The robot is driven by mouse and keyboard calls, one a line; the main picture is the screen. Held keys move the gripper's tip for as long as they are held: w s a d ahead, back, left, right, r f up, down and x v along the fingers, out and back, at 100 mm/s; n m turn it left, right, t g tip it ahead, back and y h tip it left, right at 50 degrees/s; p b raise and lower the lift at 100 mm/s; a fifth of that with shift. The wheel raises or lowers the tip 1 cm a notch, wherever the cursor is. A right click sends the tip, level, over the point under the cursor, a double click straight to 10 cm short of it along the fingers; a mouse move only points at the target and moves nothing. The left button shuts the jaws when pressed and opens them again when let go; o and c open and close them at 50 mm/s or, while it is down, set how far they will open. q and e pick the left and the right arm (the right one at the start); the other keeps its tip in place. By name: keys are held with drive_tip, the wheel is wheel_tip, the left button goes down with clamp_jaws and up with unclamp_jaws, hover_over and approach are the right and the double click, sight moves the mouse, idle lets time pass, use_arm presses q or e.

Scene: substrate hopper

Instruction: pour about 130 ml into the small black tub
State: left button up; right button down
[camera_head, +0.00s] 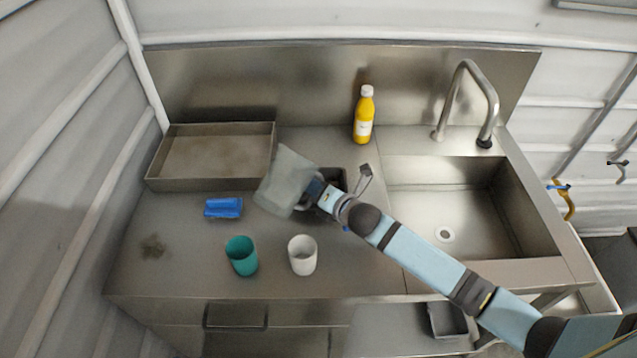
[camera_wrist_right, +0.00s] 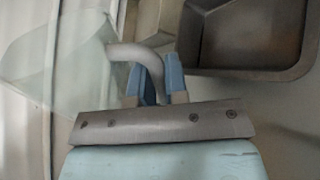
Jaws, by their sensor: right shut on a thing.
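My right gripper (camera_head: 315,190) is shut on the handle of a translucent jug (camera_head: 285,180). The jug is tilted and held over the middle of the counter. In the right wrist view the jug (camera_wrist_right: 50,60) is at the left, with its curved handle (camera_wrist_right: 140,56) between the fingers (camera_wrist_right: 160,85). I cannot make out how much it holds. A small dark tub (camera_head: 338,175) stands just behind my right gripper, partly hidden by it; its inside is mostly hidden. My left gripper is not in view.
A teal cup (camera_head: 242,256) and a white cup (camera_head: 302,255) stand in front. A blue object (camera_head: 223,208) and a steel tray (camera_head: 163,184) are left. A yellow bottle (camera_head: 364,115) stands behind. The sink (camera_head: 470,205) is right. The front left counter is mostly clear.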

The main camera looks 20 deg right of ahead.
sight(314, 177)
drive_tip(key=shift+w+d+f+n+b, duration=0.25)
drive_tip(key=shift+d+f+n+b, duration=0.1)
drive_tip(key=shift+f+n+b, duration=0.35)
drive_tip(key=shift+r+n+t+h, duration=0.3)
drive_tip(key=shift+r+t, duration=0.1)
drive_tip(key=shift+r, duration=0.2)
drive_tip(key=shift+w+d+n, duration=0.1)
drive_tip(key=shift+n, duration=0.3)
drive_tip(key=shift+f+n+t+b, duration=0.3)
drive_tip(key=shift+n+b, duration=0.1)
drive_tip(key=shift+b, duration=0.35)
drive_tip(key=shift+s+a+r+n+h, duration=0.2)
drive_tip(key=shift+a+r+n+h, duration=0.05)
drive_tip(key=shift+n+h, duration=0.05)
drive_tip(key=shift+a+r+n+t, duration=0.1)
drive_tip(key=shift+r+n+t, duration=0.2)
drive_tip(key=shift+r+n, duration=0.1)
drive_tip(key=r, duration=0.1)
drive_tip(key=r+n, duration=0.2)
drive_tip(key=shift+s+a+t+p, duration=0.3)
drive_tip(key=shift+t, duration=0.1)
drive_tip(key=shift+s+a+r+n+t, duration=0.1)
drive_tip(key=shift+a+r+n+t, duration=0.05)
drive_tip(key=shift+r+n, duration=0.3)
drive_tip(key=shift+s+a+r+n+t, duration=0.1)
drive_tip(key=shift+r+n+t, duration=0.05)
drive_tip(key=shift+r+n, duration=0.3)
